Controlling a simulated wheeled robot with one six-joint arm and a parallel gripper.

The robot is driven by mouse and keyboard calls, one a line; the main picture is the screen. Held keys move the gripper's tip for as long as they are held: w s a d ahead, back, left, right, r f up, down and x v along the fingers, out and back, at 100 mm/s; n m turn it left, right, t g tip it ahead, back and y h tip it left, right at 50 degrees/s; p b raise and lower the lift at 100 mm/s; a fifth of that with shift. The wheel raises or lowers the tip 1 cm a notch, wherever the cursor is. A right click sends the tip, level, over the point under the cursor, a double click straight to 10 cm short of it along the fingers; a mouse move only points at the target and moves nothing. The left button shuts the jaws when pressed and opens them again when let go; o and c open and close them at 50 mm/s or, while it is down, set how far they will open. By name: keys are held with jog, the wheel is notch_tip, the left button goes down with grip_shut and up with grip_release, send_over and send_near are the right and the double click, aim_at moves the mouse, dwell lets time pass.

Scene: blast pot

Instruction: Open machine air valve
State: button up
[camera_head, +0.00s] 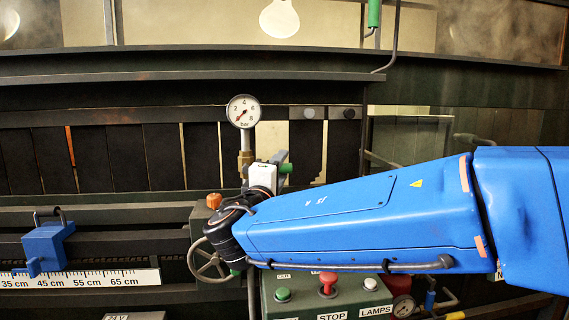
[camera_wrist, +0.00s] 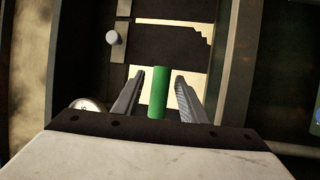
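A green valve handle (camera_wrist: 158,92) stands between the two fingers of my gripper (camera_wrist: 160,80) in the wrist view, with a visible gap on each side. My gripper is open around it and does not appear to touch it. In the head view a green piece (camera_head: 285,168) shows just right of the white gripper body (camera_head: 262,176), beside a brass fitting (camera_head: 246,160) under the pressure gauge (camera_head: 243,111). The gauge needle points to the lower left. The fingers are mostly hidden in the head view, and so is the valve body.
A handwheel (camera_head: 207,262) and an orange knob (camera_head: 214,201) are close by my wrist. A panel with green and red buttons (camera_head: 328,292) lies below my arm. A blue slider (camera_head: 47,246) sits over a ruler at left. Another green handle (camera_head: 374,13) hangs at the top.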

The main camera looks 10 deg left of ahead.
jog(key=shift+x, duration=1.9)
grip_shut()
